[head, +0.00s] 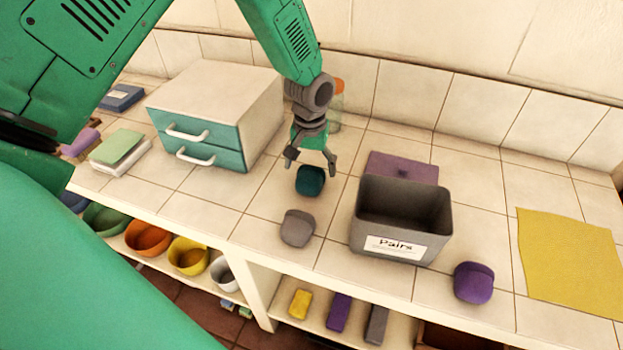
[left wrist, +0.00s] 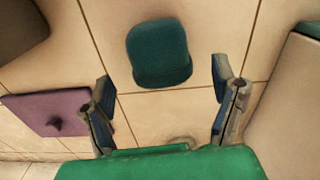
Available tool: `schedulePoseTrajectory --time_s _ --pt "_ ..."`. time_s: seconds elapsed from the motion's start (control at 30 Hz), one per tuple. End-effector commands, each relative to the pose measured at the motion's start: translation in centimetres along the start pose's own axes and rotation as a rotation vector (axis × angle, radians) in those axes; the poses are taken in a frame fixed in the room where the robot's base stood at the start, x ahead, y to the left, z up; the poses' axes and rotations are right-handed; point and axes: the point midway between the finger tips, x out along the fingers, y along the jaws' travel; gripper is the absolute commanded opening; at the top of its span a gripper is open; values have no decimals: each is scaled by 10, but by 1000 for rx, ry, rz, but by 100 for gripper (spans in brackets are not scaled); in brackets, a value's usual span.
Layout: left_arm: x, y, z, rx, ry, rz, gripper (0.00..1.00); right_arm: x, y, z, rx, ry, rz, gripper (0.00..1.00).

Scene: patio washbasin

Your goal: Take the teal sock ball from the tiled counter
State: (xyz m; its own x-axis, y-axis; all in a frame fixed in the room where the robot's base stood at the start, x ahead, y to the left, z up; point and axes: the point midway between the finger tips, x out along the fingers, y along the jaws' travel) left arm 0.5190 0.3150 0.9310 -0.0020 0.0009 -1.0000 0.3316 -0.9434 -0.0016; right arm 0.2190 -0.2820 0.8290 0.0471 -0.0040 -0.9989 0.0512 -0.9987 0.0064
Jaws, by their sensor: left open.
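The teal sock ball (head: 310,180) sits on the tiled counter (head: 335,255), between the drawer unit and the grey bin. My left gripper (head: 311,168) is above and just behind it, with its fingers spread and nothing between them. In the left wrist view the teal sock ball (left wrist: 159,53) lies beyond the open fingertips of my left gripper (left wrist: 164,88), roughly centred between them. Any contact with the ball is not visible. My right gripper is not in view.
A grey bin labelled "Pairs" (head: 401,215) stands right of the ball, with a purple lid (head: 402,167) behind it. A grey sock ball (head: 297,228) lies in front, a purple one (head: 473,282) to the right. A teal drawer unit (head: 205,140) stands left. A yellow cloth (head: 570,262) lies right.

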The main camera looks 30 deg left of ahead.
Motion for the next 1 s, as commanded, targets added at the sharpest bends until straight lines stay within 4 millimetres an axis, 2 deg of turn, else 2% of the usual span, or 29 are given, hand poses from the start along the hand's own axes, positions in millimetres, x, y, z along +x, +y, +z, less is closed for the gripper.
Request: schedulePoseTrajectory --time_s 0.33,0.6,0.63,0.77,0.8,1.0 --pt "46 2 2 1 -3 -1 80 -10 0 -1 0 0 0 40" --pt "50 2 2 1 0 0 80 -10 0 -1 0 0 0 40" --pt "50 2 2 1 0 0 76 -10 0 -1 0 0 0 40" --pt "50 2 2 1 -1 0 31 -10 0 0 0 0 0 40" --pt "50 2 2 1 -1 0 25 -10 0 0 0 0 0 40" --pt "50 2 2 1 -1 0 25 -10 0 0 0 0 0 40"
